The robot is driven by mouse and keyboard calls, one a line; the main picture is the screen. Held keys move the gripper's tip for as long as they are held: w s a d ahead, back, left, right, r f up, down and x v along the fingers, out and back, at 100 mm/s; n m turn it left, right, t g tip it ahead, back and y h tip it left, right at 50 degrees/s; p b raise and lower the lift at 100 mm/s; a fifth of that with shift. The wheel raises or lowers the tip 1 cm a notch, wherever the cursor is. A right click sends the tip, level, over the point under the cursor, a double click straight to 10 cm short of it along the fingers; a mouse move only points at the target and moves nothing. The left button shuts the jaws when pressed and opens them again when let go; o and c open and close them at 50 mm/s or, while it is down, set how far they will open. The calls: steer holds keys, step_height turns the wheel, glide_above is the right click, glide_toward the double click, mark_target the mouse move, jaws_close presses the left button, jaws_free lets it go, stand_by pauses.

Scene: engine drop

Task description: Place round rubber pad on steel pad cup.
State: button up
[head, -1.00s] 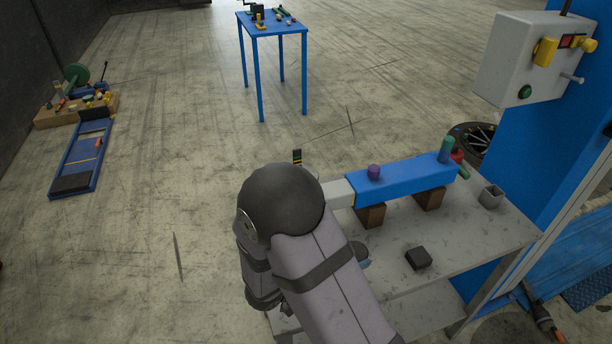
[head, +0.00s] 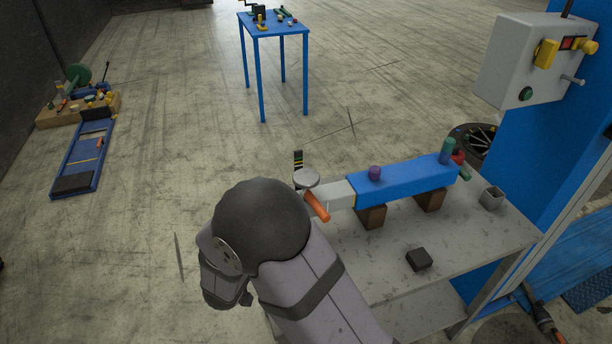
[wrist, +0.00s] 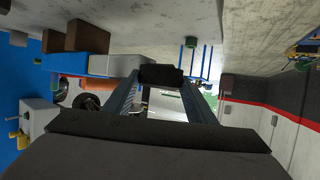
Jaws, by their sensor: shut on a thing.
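My gripper (wrist: 162,82) shows in the wrist view, with its two fingers shut on a dark, blocky-looking piece, which I take for the round rubber pad (wrist: 162,74). Its round outline cannot be made out there. The steel pad cup (head: 307,179) is a pale round disc at the left end of the grey extension (head: 333,195) of a blue lift arm (head: 405,177). In the head view it shows just above my dark arm joint. I cannot tell the gap between pad and cup.
The lift arm rests on brown blocks (head: 371,216) on a grey bench (head: 475,235). An orange-handled piece (head: 316,206) is beside the cup. A black square pad (head: 418,259) and a grey square cup (head: 492,196) stand on the bench. A blue post (head: 560,130) rises at right.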

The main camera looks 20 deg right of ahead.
steer(key=w+r+n+t+y, duration=0.1)
steer(key=w+r+n+y, duration=0.1)
steer(key=w+r, duration=0.3)
step_height(320, 180, up, 15)
steer(key=n+t+y+b, duration=0.1)
steer(key=n+y, duration=0.2)
glide_above(308, 172)
steer(key=s+a, duration=0.1)
steer(key=s, duration=0.2)
steer(key=shift+y, duration=0.3)
steer(key=shift+s+a+f+p, duration=0.1)
steer(key=shift+f+p, duration=0.25)
steer(key=shift+f, duration=2.1)
steer(key=shift+s+f+p, duration=0.1)
steer(key=shift+f+p, duration=0.25)
steer(key=shift+f, duration=2.1)
steer(key=shift+f, duration=0.2)
steer(key=o, duration=1.1)
steer(key=shift+c, duration=0.2)
